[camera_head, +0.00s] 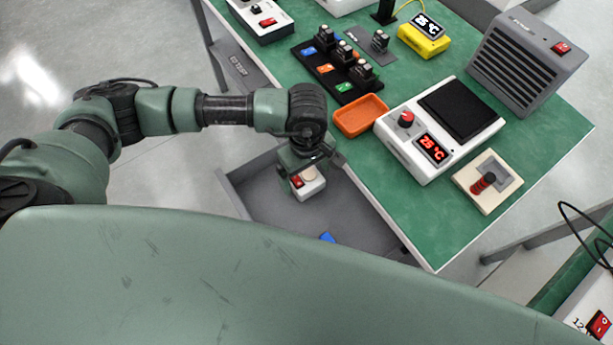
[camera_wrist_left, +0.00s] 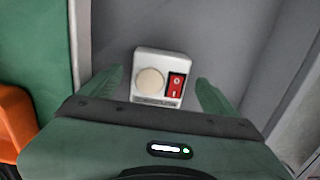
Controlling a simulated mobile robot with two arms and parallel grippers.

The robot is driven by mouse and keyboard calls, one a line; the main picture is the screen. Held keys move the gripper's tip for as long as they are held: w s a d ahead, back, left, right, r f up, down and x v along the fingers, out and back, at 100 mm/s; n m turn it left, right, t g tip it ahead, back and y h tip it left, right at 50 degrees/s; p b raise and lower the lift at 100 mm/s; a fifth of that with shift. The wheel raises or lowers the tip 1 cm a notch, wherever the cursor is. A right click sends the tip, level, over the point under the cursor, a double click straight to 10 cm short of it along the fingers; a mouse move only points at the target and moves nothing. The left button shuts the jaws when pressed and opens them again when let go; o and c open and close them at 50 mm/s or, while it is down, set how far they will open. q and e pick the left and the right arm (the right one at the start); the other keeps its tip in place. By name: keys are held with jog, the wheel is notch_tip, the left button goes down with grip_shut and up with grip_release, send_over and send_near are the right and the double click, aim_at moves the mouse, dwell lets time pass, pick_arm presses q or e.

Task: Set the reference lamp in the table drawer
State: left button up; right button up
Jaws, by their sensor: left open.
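The reference lamp (camera_head: 309,186) is a small white box with a round cream dome and a red switch. It is in the open table drawer (camera_head: 262,190), a grey tray pulled out from under the green table. In the left wrist view the lamp (camera_wrist_left: 158,75) appears against the grey drawer floor (camera_wrist_left: 225,40). My left gripper (camera_head: 308,172) is over the drawer, pointing down at the lamp. In the left wrist view its open fingers (camera_wrist_left: 158,95) stand on either side of the lamp, with gaps visible. My right gripper is not in view.
A blue item (camera_head: 327,237) lies in the drawer. On the table are an orange tray (camera_head: 360,116), a white hot plate (camera_head: 440,130), a black rack with small modules (camera_head: 335,70), a yellow meter (camera_head: 424,40), a grey heater (camera_head: 515,60) and a joystick box (camera_head: 487,182).

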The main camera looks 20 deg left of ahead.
aim_at(307, 178)
pick_arm(q)
notch_tip(307, 178, up, 9)
jog(key=shift+r, duration=0.15)
jog(key=shift+w, duration=0.1)
dwell(0.5)
